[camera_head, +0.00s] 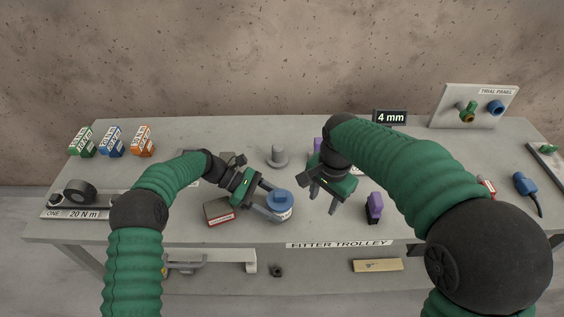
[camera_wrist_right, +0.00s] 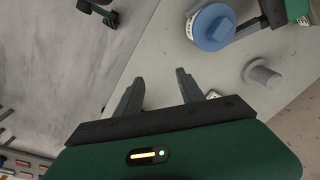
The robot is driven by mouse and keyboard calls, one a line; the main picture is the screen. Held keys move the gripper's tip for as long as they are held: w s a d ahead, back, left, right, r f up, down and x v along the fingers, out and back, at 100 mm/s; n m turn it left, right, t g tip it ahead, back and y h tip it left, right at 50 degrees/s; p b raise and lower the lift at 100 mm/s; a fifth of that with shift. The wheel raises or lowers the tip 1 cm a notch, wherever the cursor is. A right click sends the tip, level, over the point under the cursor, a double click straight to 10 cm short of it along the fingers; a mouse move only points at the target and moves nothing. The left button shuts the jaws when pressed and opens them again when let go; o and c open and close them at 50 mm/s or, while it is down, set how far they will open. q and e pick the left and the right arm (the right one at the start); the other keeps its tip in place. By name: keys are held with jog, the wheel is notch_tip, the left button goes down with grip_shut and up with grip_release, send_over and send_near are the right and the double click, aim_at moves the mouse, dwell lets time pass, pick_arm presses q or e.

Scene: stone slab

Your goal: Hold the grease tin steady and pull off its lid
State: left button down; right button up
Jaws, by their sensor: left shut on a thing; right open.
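The grease tin (camera_head: 282,212) is a short round tin with a pale labelled side. Its blue lid (camera_head: 280,198) is on top, with a raised grip across it. It stands near the front edge of the slab. My left gripper (camera_head: 268,205) is shut on the tin from the left. In the right wrist view the blue lid (camera_wrist_right: 214,27) shows at the top, with the left gripper beside it. My right gripper (camera_head: 322,202) is open and empty, to the right of the tin and apart from it. Its two fingers (camera_wrist_right: 160,88) show with nothing between them.
A grey peg on a round base (camera_head: 279,157) stands behind the tin. A red-edged box (camera_head: 219,211) lies left of it. A purple-and-black item (camera_head: 374,207) stands right of my right gripper. Small labelled boxes (camera_head: 112,141) stand back left. The trial panel (camera_head: 473,106) stands back right.

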jog(key=w+a+r+m, duration=0.4)
jog(key=a, duration=0.2)
notch_tip(320, 180, up, 4)
jog(key=m+g, duration=0.1)
jog(key=m, duration=0.4)
send_over(279, 194)
notch_tip(279, 194, down, 11)
jog(key=shift+f, duration=0.2)
grip_shut()
